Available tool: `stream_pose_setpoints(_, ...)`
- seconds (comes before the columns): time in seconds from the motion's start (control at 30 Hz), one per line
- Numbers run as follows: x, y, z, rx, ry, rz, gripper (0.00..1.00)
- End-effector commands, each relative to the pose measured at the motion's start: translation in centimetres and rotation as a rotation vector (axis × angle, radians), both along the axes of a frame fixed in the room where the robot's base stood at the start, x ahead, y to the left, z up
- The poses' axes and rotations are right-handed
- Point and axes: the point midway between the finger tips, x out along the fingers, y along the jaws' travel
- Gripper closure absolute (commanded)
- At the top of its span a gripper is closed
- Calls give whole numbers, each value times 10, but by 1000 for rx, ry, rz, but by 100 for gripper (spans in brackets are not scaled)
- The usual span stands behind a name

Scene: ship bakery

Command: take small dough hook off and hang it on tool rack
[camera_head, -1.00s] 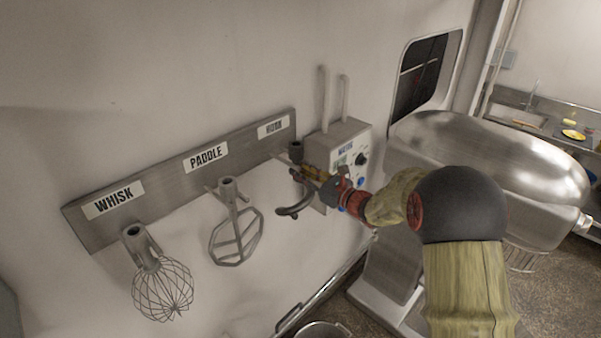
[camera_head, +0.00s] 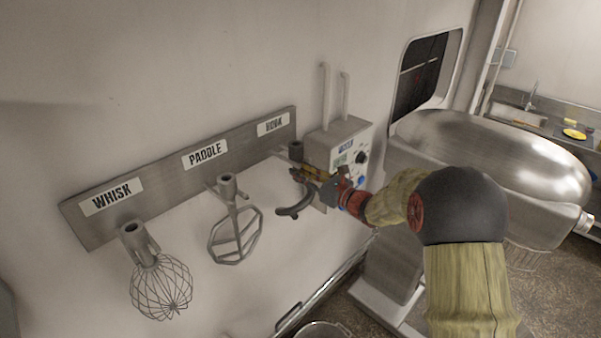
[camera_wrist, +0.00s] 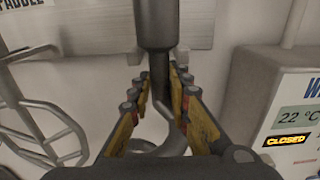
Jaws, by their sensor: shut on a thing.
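My gripper (camera_head: 300,172) is at the hook's shaft, coming from the right. In the wrist view, the hook's thick upper collar (camera_wrist: 156,25) stands upright in front of the rack board, and its thinner shaft runs down between the yellow-sided fingers of my gripper (camera_wrist: 160,90). The fingers are shut on the shaft.
A paddle (camera_head: 234,235) and a whisk (camera_head: 161,285) hang on the rack to the left. A grey control box (camera_head: 338,150) is on the wall close to the right of the hook. The large steel mixer (camera_head: 490,150) stands at right. A bowl rim (camera_head: 322,330) shows below.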

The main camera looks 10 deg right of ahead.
Motion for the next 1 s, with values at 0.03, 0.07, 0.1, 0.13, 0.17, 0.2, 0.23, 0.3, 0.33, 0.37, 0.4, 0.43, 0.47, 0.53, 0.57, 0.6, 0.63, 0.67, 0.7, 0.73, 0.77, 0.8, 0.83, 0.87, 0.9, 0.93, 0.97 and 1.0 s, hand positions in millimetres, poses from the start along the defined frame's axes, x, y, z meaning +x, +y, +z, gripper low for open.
stream_pose_setpoints(0.03, 1, 0, 3, 1, -6, 0, 100)
stream_pose_setpoints(0.07, 1, 0, 3, 1, -6, 0, 100)
stream_pose_setpoints(0.1, 1, 0, 3, 1, -6, 0, 100)
stream_pose_setpoints(0.13, 1, 0, 3, 1, -6, 0, 100)
stream_pose_setpoints(0.17, 1, 0, 3, 1, -6, 0, 100)
stream_pose_setpoints(0.2, 1, 0, 3, 1, -6, 0, 100)
stream_pose_setpoints(0.23, 1, 0, 3, 1, -6, 0, 100)
stream_pose_setpoints(0.3, 1, 0, 3, 1, -6, 0, 79)
stream_pose_setpoints(0.33, 1, 0, 3, 1, -5, 0, 77)
stream_pose_setpoints(0.37, 0, 0, 3, 1, -4, 0, 76)
stream_pose_setpoints(0.4, 0, 0, 2, 1, -4, 0, 74)
stream_pose_setpoints(0.43, 0, 0, 2, 0, -4, 0, 72)
stream_pose_setpoints(0.47, 0, 0, 2, 0, -4, 0, 70)
stream_pose_setpoints(0.53, 0, 0, 1, 0, -2, 0, 66)
stream_pose_setpoints(0.57, 0, 0, 1, 0, -2, 0, 64)
stream_pose_setpoints(0.6, 0, 0, 1, 0, -2, 0, 62)
stream_pose_setpoints(0.63, 0, 0, 1, 0, -2, 0, 60)
stream_pose_setpoints(0.67, 0, 0, 1, 0, -1, 0, 60)
stream_pose_setpoints(0.7, 0, 0, 1, 0, -1, 0, 60)
stream_pose_setpoints(0.73, 0, 0, 0, 0, -1, 0, 60)
stream_pose_setpoints(0.77, 0, 0, 0, 1, -1, 0, 60)
stream_pose_setpoints(0.8, 0, 0, 0, 1, -1, 0, 60)
stream_pose_setpoints(0.83, 0, 0, 0, 1, -1, 0, 60)
stream_pose_setpoints(0.87, 0, 0, -3, -1, 4, 0, 60)
stream_pose_setpoints(0.9, -1, 0, -3, -1, 4, 0, 60)
stream_pose_setpoints(0.93, -1, 0, -3, -1, 4, 0, 60)
stream_pose_setpoints(0.97, -2, -1, -2, 0, 4, -1, 60)
stream_pose_setpoints(1.0, -3, -3, -2, 0, 2, -1, 60)
